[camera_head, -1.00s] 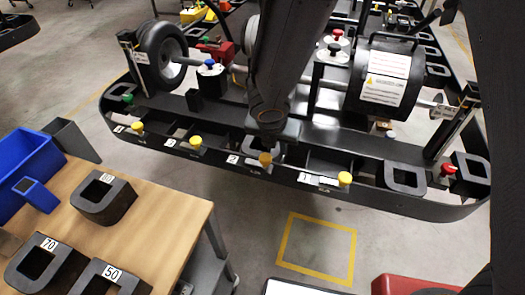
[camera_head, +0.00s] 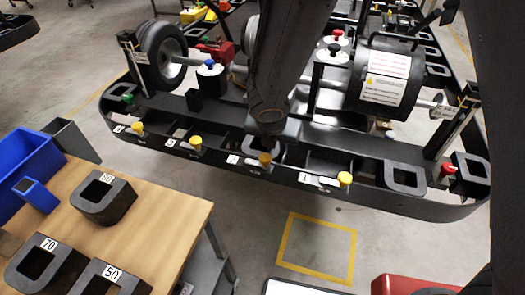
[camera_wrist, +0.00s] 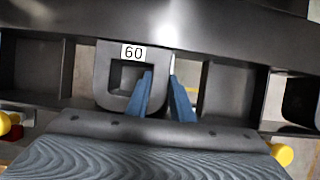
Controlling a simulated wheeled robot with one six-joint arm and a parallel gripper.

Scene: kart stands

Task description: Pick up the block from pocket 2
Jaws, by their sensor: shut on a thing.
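The block is dark grey with a square hole and a white label reading 60. In the wrist view the block (camera_wrist: 105,72) sits in a pocket of the black kart frame. My gripper (camera_wrist: 160,78) has blue fingers, one inside the block's hole and one outside its right wall, and it is shut on that wall. In the head view my gripper (camera_head: 268,130) reaches down at the front rail near the label 2, and its fingertips are hidden. Only a small part of the block (camera_head: 280,151) shows there beside it.
The front rail (camera_head: 205,162) carries several yellow knobs, one at the gripper (camera_head: 265,159). Another dark block (camera_head: 405,177) sits further right in the rail. A wooden table (camera_head: 160,222) at lower left holds several numbered blocks and blue bins. Empty pockets flank the held block.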

